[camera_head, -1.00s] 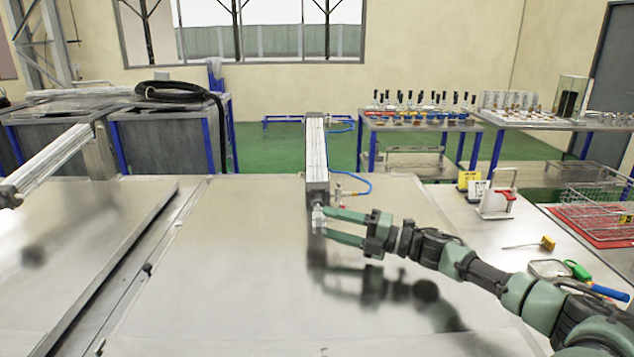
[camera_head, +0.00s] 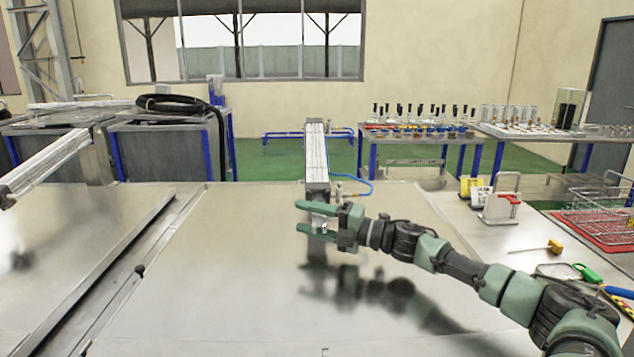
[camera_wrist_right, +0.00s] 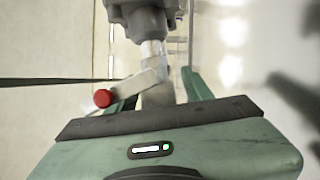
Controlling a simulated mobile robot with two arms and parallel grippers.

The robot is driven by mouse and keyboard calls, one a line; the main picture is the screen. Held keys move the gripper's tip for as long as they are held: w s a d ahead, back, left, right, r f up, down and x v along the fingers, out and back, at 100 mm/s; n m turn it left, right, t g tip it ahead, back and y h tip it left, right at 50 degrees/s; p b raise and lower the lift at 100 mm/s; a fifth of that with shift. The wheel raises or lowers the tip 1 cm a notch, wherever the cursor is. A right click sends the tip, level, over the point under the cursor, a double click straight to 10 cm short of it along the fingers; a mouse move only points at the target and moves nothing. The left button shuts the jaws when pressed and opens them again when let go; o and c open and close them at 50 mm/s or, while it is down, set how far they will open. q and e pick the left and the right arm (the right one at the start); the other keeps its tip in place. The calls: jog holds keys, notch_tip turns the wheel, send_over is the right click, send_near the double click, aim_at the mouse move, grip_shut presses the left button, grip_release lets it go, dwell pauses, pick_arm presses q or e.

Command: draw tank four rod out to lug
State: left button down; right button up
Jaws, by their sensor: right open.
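A grey pneumatic cylinder (camera_head: 316,158) stands out over the shiny metal lid (camera_head: 220,270) in the middle of the head view. Its pale rod (camera_wrist_right: 152,52) comes out of the dark end cap (camera_wrist_right: 145,18) in the right wrist view. My right gripper (camera_head: 300,217) is open at the rod's near end, with one green finger on the far side and one on the near side. In the wrist view the rod end lies between the fingers, beside a tan plate with a red knob (camera_wrist_right: 103,98); contact cannot be told. The lug cannot be made out. My left gripper is out of view.
Another cylinder (camera_head: 45,168) and lid (camera_head: 70,235) are at the left. A blue air hose (camera_head: 358,190) runs beside the middle cylinder.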

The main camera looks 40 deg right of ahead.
grip_shut()
jog(key=shift+s+a+f, duration=0.1)
jog(key=shift+a+f, duration=0.05)
jog(key=shift+a, duration=0.05)
